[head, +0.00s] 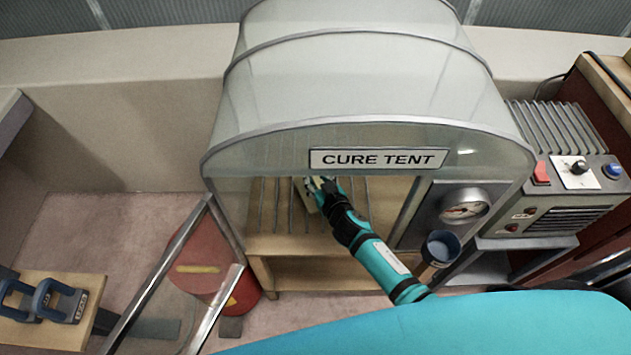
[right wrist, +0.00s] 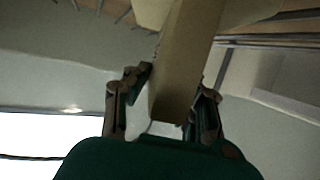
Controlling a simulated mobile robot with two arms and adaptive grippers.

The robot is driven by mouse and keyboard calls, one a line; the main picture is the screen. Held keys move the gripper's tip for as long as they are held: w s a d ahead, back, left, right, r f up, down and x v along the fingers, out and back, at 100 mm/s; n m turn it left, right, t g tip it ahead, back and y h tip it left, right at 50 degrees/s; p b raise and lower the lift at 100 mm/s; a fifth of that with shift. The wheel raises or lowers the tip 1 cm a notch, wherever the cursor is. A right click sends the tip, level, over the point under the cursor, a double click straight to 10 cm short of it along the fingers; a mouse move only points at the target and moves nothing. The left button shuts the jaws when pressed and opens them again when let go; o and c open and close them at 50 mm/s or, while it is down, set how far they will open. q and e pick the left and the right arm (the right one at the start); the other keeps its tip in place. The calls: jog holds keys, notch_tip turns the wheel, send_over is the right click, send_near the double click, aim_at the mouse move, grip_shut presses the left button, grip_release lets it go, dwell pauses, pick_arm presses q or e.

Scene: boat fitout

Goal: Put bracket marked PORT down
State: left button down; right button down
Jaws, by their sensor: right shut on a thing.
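My right gripper (head: 318,186) reaches under the front edge of the cure tent (head: 362,88), above the slatted wooden rack (head: 270,213). It is shut on a tan, flat-sided piece (right wrist: 188,62), likely the bracket. In the right wrist view the gripper (right wrist: 165,105) has a finger on each side of this piece. No PORT marking can be read on it. In the head view the gripper largely hides the piece, and I cannot tell whether it touches the rack. My left gripper is not in view.
Dark blue clamp-like items (head: 60,301) stand on a wooden board (head: 40,335) at the lower left. A red drum (head: 205,262) stands left of the tent behind a metal-edged clear panel.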

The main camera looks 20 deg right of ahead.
jog(key=shift+w+f, duration=0.1)
jog(key=shift+f, duration=0.4)
jog(key=c, duration=1.1)
grip_release()
jog(key=shift+c, duration=0.2)
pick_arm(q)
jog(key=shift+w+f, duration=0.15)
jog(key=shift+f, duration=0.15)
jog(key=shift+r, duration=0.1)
pick_arm(e)
jog(key=shift+r, duration=0.1)
jog(key=shift+r, duration=0.15)
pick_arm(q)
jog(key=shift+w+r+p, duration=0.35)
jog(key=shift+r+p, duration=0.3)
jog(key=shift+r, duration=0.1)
pick_arm(e)
jog(key=v, duration=1.2)
jog(key=shift+d, duration=0.1)
